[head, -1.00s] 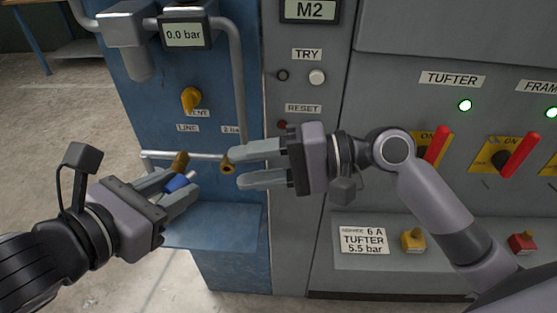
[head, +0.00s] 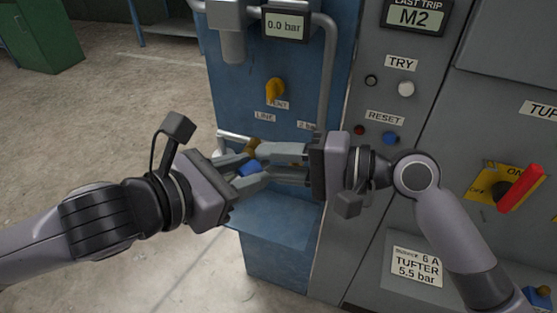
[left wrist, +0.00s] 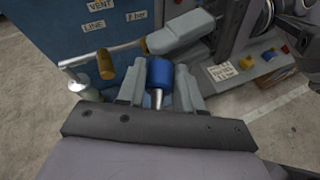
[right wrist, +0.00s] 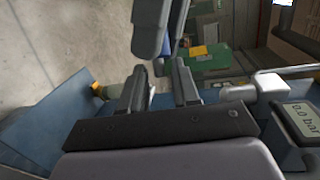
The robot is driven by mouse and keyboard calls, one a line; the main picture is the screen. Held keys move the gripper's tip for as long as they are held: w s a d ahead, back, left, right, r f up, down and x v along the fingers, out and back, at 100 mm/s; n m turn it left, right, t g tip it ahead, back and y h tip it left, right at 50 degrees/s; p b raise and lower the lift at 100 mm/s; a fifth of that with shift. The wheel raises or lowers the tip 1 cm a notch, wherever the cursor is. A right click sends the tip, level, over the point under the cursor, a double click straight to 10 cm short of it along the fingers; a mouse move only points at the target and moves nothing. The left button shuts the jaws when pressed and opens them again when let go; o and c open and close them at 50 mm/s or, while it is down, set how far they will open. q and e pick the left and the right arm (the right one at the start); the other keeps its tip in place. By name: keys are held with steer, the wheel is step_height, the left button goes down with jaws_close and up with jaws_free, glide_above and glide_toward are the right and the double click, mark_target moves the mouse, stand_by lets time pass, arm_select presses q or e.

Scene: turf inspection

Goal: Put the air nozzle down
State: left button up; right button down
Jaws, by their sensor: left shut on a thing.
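The air nozzle, a small blue body with a metal tip, is between the fingers of my left gripper (head: 243,166). It shows in the left wrist view as a blue nozzle (left wrist: 160,72) held upright in the picture. My left gripper is shut on it, in front of the blue panel (head: 295,215). My right gripper (head: 270,163) reaches in from the right, its fingers apart and overlapping the left fingertips in the head view. Whether it touches the nozzle cannot be told. In the right wrist view its fingers (right wrist: 158,88) are apart.
A metal rail (left wrist: 125,48) with a brass-coloured end piece (left wrist: 106,66) runs just behind the grippers. A yellow valve lever (head: 275,88) and a 0.0 bar gauge (head: 285,24) are above. The grey cabinet with a red switch handle (head: 520,188) stands right. A blue ledge (head: 272,222) below is bare.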

arm_select(q)
steer(key=o, duration=1.1)
steer(key=shift+r, duration=0.1)
